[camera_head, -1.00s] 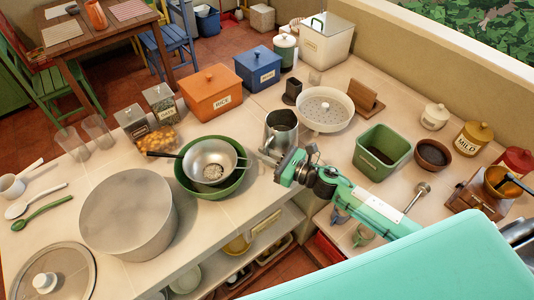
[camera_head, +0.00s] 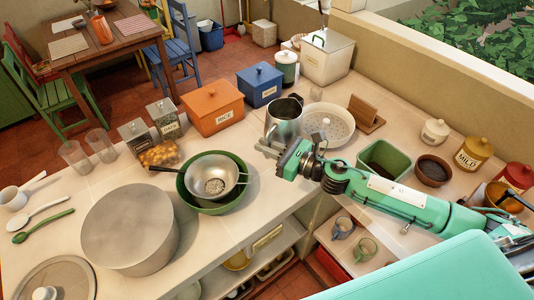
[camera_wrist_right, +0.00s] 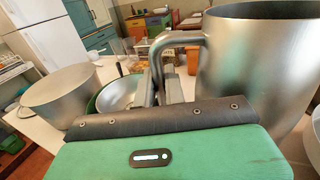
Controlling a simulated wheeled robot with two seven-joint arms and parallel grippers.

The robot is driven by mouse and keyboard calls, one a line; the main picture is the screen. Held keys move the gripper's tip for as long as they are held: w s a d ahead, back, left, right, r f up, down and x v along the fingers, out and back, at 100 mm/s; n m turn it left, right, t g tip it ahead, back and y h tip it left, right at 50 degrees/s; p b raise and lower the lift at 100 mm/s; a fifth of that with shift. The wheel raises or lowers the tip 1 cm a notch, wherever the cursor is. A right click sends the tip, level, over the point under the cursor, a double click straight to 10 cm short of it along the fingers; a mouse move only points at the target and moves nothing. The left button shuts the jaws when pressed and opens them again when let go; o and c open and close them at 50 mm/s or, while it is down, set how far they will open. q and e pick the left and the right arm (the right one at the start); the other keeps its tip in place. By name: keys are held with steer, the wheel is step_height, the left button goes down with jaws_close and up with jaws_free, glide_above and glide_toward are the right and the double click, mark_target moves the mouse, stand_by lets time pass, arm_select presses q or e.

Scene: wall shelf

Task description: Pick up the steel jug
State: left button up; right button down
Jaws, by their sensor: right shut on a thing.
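The steel jug (camera_head: 284,121) is upright among the things on the counter, in front of the blue box in the head view. It appears raised above the counter. My right gripper (camera_head: 268,149) is shut on it at its handle, with the arm reaching in from the right. In the wrist view the jug's large body (camera_wrist_right: 262,75) fills the right side, and its curved handle (camera_wrist_right: 182,40) runs down to my right gripper's fingers (camera_wrist_right: 160,86). The jug's lower part is partly hidden by the gripper in the head view. My left gripper is not in view.
A white perforated strainer (camera_head: 340,132) stands close to the jug's right. A steel sieve (camera_head: 213,180) in a green bowl (camera_head: 188,203) and a big grey pot (camera_head: 130,230) are to the left. A green tub (camera_head: 384,160) lies behind my right arm. Orange (camera_head: 212,108) and blue (camera_head: 259,84) boxes stand behind.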

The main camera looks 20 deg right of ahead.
steer(key=shift+r+p, duration=0.75)
steer(key=shift+r, duration=4.05)
